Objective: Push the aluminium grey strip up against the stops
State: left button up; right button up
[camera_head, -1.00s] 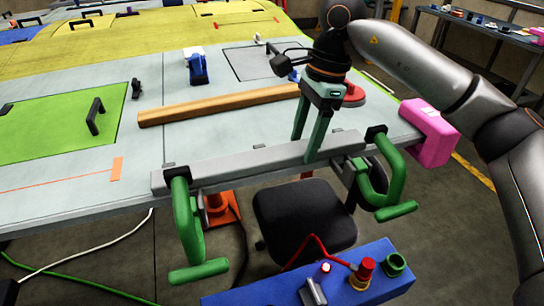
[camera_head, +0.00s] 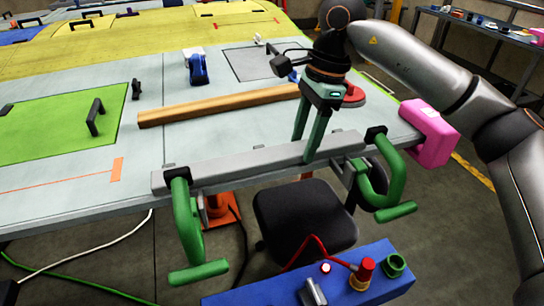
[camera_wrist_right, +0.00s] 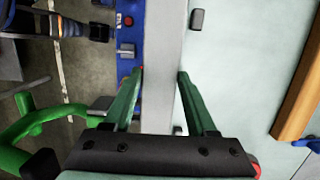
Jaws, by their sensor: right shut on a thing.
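The aluminium grey strip (camera_head: 245,162) lies along the table's near edge, its ends beside two green clamps (camera_head: 185,215) (camera_head: 388,165). My right gripper (camera_head: 305,148) comes down on the strip right of its middle. In the right wrist view, the fingers (camera_wrist_right: 160,74) lie one on each side of the strip (camera_wrist_right: 165,40), shut on it. A small grey stop (camera_head: 259,147) shows at the strip's far side, and one also shows in the wrist view (camera_wrist_right: 197,20). The strip's side is very close to it; I cannot tell whether they touch. My left gripper is out of view.
A wooden bar (camera_head: 220,105) lies on the table (camera_head: 65,200) behind the strip. A pink block (camera_head: 430,132) sits at the right corner. A blue box (camera_head: 250,296) with buttons and a black chair (camera_head: 300,220) stand in front. The table's left front is clear.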

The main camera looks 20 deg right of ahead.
jog(key=shift+w+p, duration=0.3)
jog(key=shift+w, duration=0.2)
jog(key=o, duration=1.2)
jog(key=shift+c, duration=0.2)
jog(key=shift+r, duration=0.1)
notch_tip(320, 180, up, 7)
jog(key=p, duration=0.6)
